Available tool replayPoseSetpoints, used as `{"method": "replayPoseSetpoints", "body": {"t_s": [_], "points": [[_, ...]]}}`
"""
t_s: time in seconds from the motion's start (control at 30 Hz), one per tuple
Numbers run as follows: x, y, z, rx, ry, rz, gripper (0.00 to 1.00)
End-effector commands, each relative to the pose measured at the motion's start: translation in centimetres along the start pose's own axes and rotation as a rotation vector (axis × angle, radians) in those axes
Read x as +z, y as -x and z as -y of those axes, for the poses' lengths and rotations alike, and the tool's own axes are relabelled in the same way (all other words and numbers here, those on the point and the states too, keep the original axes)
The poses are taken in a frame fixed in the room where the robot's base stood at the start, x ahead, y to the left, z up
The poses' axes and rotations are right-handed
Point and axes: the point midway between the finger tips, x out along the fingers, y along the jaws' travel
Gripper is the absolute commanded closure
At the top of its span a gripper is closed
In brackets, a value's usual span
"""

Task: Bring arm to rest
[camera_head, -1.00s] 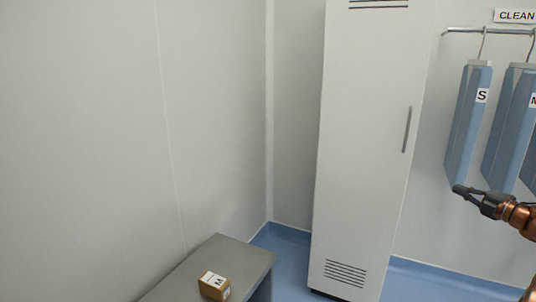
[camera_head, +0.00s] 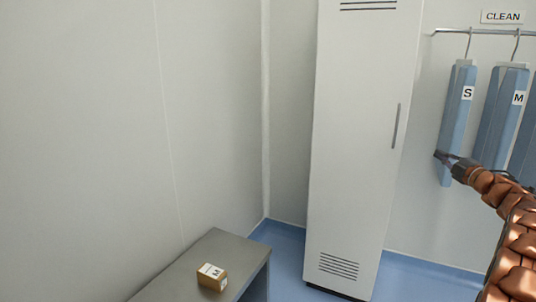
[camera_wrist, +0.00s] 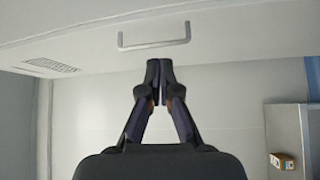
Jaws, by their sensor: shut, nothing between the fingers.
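My gripper (camera_head: 440,156) is at the right of the head view, on my copper-coloured arm, in front of the hanging blue garment marked S (camera_head: 458,110). I cannot tell whether it touches the garment. In the wrist view my gripper (camera_wrist: 159,64) is shut with its fingertips together and nothing between them. Beyond the fingertips in that view is a cabinet handle (camera_wrist: 154,42).
A tall white cabinet (camera_head: 355,150) stands mid-view. Another blue garment, marked M (camera_head: 504,115), hangs on the rail (camera_head: 490,32) under a CLEAN sign (camera_head: 502,17). A small box (camera_head: 212,277) sits on a grey bench (camera_head: 225,248). Blue floor shows between bench and cabinet.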

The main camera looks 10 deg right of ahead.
Motion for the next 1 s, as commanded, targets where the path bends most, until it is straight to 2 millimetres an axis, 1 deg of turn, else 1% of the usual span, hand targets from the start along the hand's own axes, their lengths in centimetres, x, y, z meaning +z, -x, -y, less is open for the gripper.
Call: {"method": "replayPoseSetpoints", "body": {"t_s": [0.03,0.13,0.27,0.43,0.57,0.67,0.73,0.87,0.97,1.0], "points": [[-1.0,-1.2,-0.9,0.011,-0.027,0.029,1.0],[-2.2,-2.8,-2.5,0.035,-0.09,0.111,1.0],[-3.8,-4.2,-3.5,0.048,-0.183,0.219,1.0],[-6.3,-4.9,-3.4,0.039,-0.314,0.36,1.0],[-8.7,-4.5,-2.4,0.012,-0.418,0.47,1.0],[-10.8,-3.6,-1.0,-0.021,-0.499,0.552,1.0],[-12.4,-2.8,0.3,-0.052,-0.555,0.611,1.0],[-15.8,-0.5,3.0,-0.122,-0.654,0.721,1.0],[-18.7,1.9,5.4,-0.189,-0.726,0.803,1.0],[-19.9,3.0,6.5,-0.219,-0.754,0.838,1.0]]}}
